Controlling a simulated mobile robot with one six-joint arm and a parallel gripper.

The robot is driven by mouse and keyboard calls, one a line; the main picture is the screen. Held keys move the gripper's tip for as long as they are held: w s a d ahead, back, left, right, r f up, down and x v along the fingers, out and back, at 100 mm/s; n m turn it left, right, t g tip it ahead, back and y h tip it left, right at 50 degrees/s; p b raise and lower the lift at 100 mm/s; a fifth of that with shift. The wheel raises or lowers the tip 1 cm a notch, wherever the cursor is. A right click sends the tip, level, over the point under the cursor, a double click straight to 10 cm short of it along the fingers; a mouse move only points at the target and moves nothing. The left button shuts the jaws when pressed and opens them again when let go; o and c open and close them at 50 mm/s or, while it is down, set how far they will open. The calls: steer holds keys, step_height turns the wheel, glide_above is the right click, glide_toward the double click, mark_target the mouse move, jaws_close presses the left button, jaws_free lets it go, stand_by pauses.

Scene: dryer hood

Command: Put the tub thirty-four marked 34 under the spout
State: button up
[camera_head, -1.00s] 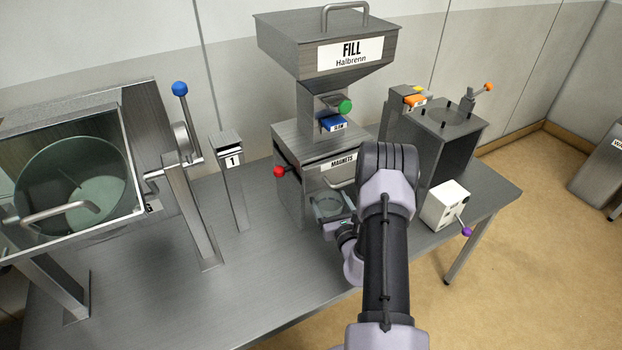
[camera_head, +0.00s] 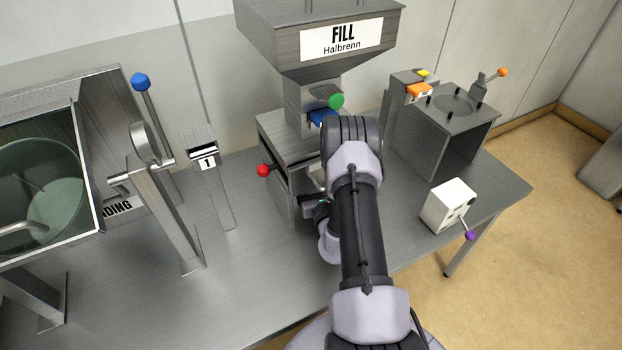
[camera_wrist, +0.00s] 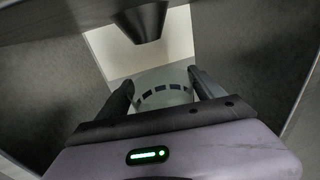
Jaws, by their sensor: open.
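In the wrist view a pale, see-through round tub (camera_wrist: 163,98) with dark dashes along its rim sits between the two fingers of my gripper (camera_wrist: 160,82). The fingers are open around it; I cannot tell whether either touches it. No number 34 shows. A dark tapered spout (camera_wrist: 148,24) hangs from above, appearing above and slightly left of the tub in the picture. Whether the tub is straight below it is unclear. In the head view my arm hides the fingers and most of the tub's place, at the steel box under the FILL hopper (camera_head: 325,65).
Grey walls stand close on both sides of my gripper in the wrist view. A red knob (camera_head: 263,170) sticks out at the box's left. A white box (camera_head: 447,206) with a purple-tipped lever stands right of my arm. Bare tabletop (camera_head: 265,270) lies at front left.

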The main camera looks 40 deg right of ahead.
steer(key=o, duration=0.4)
steer(key=shift+o, duration=0.2)
steer(key=shift+r, duration=0.15)
steer(key=shift+s+a+r+p, duration=0.15)
steer(key=shift+r+p, duration=0.1)
steer(key=shift+p, duration=0.15)
steer(key=v, duration=1.1)
steer(key=shift+s+f+p, duration=0.1)
steer(key=shift+s+p, duration=0.25)
steer(key=shift+s, duration=0.05)
